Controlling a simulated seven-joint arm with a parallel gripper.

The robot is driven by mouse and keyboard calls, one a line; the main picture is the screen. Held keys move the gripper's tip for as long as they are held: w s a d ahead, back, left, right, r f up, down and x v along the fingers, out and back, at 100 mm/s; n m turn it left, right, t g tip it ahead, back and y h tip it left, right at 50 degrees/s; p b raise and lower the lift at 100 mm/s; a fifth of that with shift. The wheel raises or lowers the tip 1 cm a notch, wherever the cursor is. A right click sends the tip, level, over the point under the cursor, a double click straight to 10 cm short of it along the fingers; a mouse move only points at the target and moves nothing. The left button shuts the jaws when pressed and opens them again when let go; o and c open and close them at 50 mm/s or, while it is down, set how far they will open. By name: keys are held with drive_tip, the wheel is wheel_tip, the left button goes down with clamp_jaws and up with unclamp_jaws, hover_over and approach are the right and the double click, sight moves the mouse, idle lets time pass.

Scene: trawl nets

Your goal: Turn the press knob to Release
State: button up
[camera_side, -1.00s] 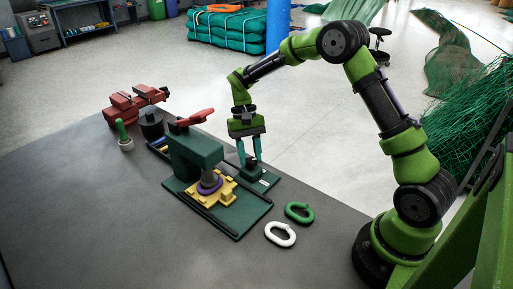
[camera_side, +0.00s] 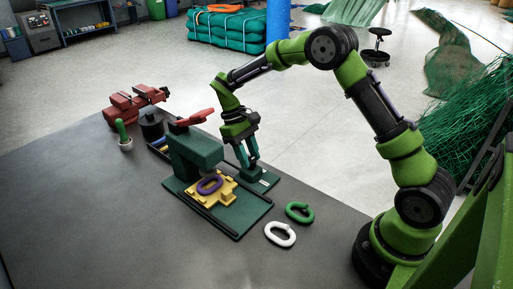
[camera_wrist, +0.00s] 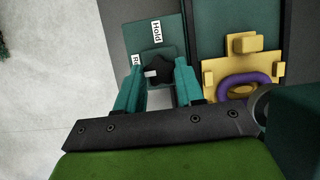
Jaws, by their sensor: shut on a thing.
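The press knob (camera_wrist: 160,66) is a dark lobed knob on a green base plate (camera_wrist: 132,35). A white mark on it points left, toward the partly hidden label starting with R (camera_wrist: 136,62); the Hold label (camera_wrist: 156,32) is above it in the wrist view. My gripper (camera_wrist: 159,72) has its teal fingers on either side of the knob and is shut on it. In the side view my gripper (camera_side: 249,167) is tilted over the knob's base. The green press (camera_side: 193,150) stands beside it, with a purple link (camera_side: 209,185) lying in its yellow fixture (camera_side: 224,192).
A green link (camera_side: 299,213) and a white link (camera_side: 280,235) lie on the grey table (camera_side: 120,225) in front of the press. A red vise (camera_side: 130,103) and a green-handled tool (camera_side: 122,133) stand at the back left. The front left of the table is clear.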

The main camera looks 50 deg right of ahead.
idle(0.3)
drive_tip(key=o, duration=1)
drive_tip(key=shift+o, duration=0.2)
drive_tip(key=v, duration=1.7)
drive_tip(key=shift+s, duration=0.1)
